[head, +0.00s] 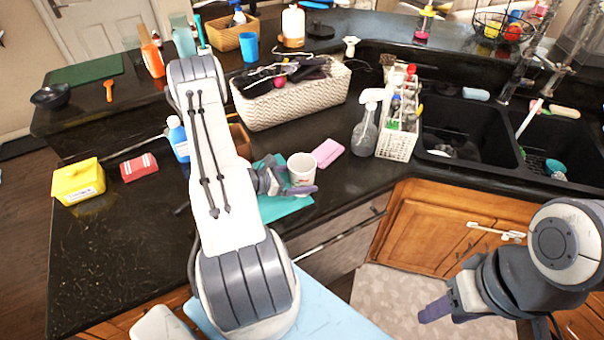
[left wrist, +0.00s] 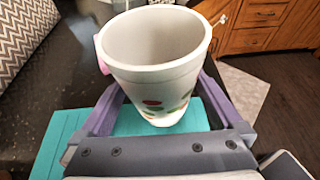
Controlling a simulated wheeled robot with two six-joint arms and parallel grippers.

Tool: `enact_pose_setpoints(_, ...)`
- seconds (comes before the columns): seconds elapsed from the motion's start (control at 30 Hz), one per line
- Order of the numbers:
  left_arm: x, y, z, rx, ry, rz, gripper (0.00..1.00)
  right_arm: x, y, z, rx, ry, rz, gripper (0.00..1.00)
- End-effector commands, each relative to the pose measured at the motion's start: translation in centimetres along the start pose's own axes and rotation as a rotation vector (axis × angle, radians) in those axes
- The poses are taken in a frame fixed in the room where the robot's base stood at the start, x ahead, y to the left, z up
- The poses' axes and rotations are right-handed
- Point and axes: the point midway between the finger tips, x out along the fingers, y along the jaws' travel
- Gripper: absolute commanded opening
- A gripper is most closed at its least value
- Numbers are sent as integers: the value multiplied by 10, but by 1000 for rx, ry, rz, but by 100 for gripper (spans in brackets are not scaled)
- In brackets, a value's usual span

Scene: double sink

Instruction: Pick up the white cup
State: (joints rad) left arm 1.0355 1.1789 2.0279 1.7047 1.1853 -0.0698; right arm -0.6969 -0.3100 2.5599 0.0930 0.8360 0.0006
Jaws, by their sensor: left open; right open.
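The white cup (head: 301,164) stands upright on the dark counter at the edge of a teal cloth (head: 290,206). My left gripper (left wrist: 155,100) is open, with one purple finger on each side of the cup. Whether the fingers touch it cannot be told. In the head view my left gripper (head: 298,190) is partly hidden. My right gripper (head: 435,310) is open and empty, low at the right, away from the counter.
A pink sponge (head: 327,153) lies right of the cup. A spray bottle (head: 366,125), a white caddy (head: 396,144) and the double sink (head: 470,122) are farther right. A woven basket (head: 290,104) stands behind. A blue bottle (head: 178,138) is left of my arm.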

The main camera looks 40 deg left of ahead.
Motion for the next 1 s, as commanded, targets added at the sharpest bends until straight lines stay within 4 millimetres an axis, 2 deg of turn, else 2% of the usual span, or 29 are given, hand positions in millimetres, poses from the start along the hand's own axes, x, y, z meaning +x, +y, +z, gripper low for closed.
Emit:
enact_pose_setpoints(0.23, 2, 0, 0, 0, 0, 1, 100, 0, 0, 0, 0, 0, 0, 50)
enact_pose_setpoints(0.37, 2, 0, 0, 0, 0, 1, 50, 0, 0, 0, 0, 0, 0, 50)
enact_pose_setpoints(0.4, 2, 0, 0, 0, 0, 1, 35, 0, 0, 0, 0, 0, 0, 50)
enact_pose_setpoints(0.47, 2, 0, 0, 0, 0, 1, 12, 0, 0, 0, 0, 0, 0, 50)
enact_pose_setpoints(0.77, 1, 1, 1, 1, -2, 1, 11, 1, 0, 0, 0, 0, 0, 50)
enact_pose_setpoints(1.0, -4, 1, 16, 4, -2, 2, 11, 9, 1, 0, 1, 0, 0, 50)
